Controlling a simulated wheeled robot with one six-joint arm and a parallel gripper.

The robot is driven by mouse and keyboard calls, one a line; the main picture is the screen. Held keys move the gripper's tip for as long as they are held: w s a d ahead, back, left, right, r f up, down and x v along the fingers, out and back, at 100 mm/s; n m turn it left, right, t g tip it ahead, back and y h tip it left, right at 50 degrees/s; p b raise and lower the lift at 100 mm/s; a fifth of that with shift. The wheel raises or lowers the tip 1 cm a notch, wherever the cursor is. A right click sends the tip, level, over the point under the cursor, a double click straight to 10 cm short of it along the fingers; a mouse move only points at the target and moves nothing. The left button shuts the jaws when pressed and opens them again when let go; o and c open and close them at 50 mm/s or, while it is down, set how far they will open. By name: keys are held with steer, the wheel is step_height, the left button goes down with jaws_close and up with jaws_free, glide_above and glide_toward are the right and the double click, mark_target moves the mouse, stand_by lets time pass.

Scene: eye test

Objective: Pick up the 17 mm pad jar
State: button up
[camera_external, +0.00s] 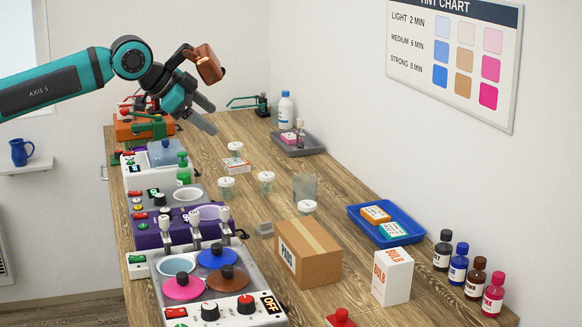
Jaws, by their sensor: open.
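Several small clear jars with white lids stand on the wooden bench: one at the back (235,149), one at the left (227,186), one in the middle (266,180) and one behind the parcel (307,207). The marks on their lids are too small to read, so I cannot tell which is the 17 mm pad jar. My gripper (212,117) is open and empty, in the air above the back left part of the bench. It is apart from all the jars, with its fingers pointing down and right.
A clear empty beaker (305,187) stands beside the jars. A cardboard parcel (308,262), a white bulb box (393,277) and a blue tray (368,232) stand nearer. Machines, including a purple one (150,236), line the left edge. Bare wood lies right of the jars.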

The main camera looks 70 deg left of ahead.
steer(key=w+a+f+m+g, duration=0.1)
steer(key=w+a+f+g, duration=0.1)
steer(key=w, duration=0.6)
steer(key=w+a+f+m+g, duration=0.1)
steer(key=w+a+g, duration=0.1)
steer(key=w, duration=0.6)
steer(key=m+g, duration=0.2)
steer(key=g, duration=0.3)
glide_above(307, 204)
step_height(307, 204, down, 11)
steer(key=shift+h, duration=0.3)
steer(key=f, duration=1.2)
steer(key=shift+w+d, duration=0.1)
steer(key=shift+w, duration=0.15)
steer(key=shift+s+f, duration=0.2)
steer(key=shift+f, duration=2.35)
steer(key=c, duration=1.1)
